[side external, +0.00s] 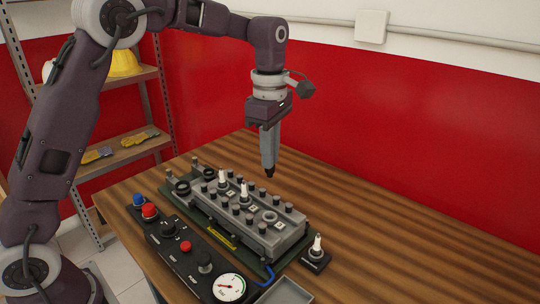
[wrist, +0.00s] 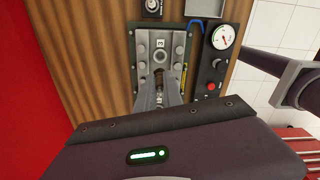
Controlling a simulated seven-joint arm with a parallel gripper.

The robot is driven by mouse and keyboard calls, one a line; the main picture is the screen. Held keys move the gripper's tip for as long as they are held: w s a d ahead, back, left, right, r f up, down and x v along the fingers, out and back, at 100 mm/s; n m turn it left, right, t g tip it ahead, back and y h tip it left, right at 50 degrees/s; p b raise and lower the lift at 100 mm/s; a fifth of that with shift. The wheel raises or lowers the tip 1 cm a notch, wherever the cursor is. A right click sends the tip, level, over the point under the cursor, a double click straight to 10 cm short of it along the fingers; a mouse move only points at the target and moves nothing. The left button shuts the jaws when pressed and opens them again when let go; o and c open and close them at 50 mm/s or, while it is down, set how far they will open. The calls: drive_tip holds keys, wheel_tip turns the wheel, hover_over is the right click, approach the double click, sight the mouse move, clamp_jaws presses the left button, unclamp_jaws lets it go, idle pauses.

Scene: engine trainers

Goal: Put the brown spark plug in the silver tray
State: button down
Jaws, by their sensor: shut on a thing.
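My gripper (side external: 268,172) is shut and points straight down above the far side of the grey engine block (side external: 262,236). A small dark tip (side external: 270,174) shows below its fingers in the side view. In the wrist view, my gripper (wrist: 158,90) has a small brownish part, the spark plug (wrist: 158,79), between its fingertips; most of it is hidden. The silver tray (side external: 287,291) is at the bottom edge of the side view, partly cut off. The tray also shows at the top of the wrist view (wrist: 204,9).
A control panel (side external: 190,250) with buttons and a gauge lies along the front. The wooden table (side external: 400,235) is clear on the right.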

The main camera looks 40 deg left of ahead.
drive_tip(key=s+d+f+m, duration=0.4)
drive_tip(key=s+d+f, duration=0.6)
drive_tip(key=s+d, duration=0.3)
drive_tip(key=shift+m, duration=0.3)
drive_tip(key=f, duration=0.3)
drive_tip(key=d+f, duration=0.1)
drive_tip(key=f, duration=0.2)
drive_tip(key=w+f, duration=0.1)
drive_tip(key=f, duration=0.2)
drive_tip(key=shift+d+f, duration=0.25)
drive_tip(key=shift+f, duration=0.25)
drive_tip(key=shift+f, duration=0.1)
drive_tip(key=c, duration=1.5)
unclamp_jaws()
